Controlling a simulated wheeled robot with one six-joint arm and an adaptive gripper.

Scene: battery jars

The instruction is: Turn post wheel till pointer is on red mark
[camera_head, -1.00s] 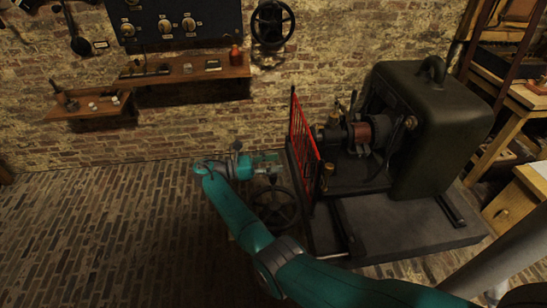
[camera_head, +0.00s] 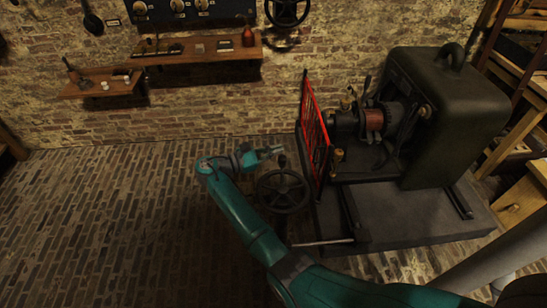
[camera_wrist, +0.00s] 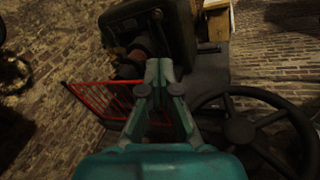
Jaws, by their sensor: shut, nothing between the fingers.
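The post wheel (camera_head: 283,190) is a dark spoked handwheel, lying about flat in front of the red guard. It also shows at the lower right of the wrist view (camera_wrist: 238,130). My gripper (camera_head: 280,150) is shut and empty. In the head view it appears just beyond the wheel's far rim; whether it touches cannot be told. In the wrist view, its closed fingertips (camera_wrist: 160,68) are to the left of the wheel, with the rim apart from them in the picture. I cannot make out the pointer or the red mark in either view.
A red barred guard (camera_head: 315,130) stands close right of the wheel, beside a machine with a large dark housing (camera_head: 450,115) on a plinth. The brick floor at left is clear.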

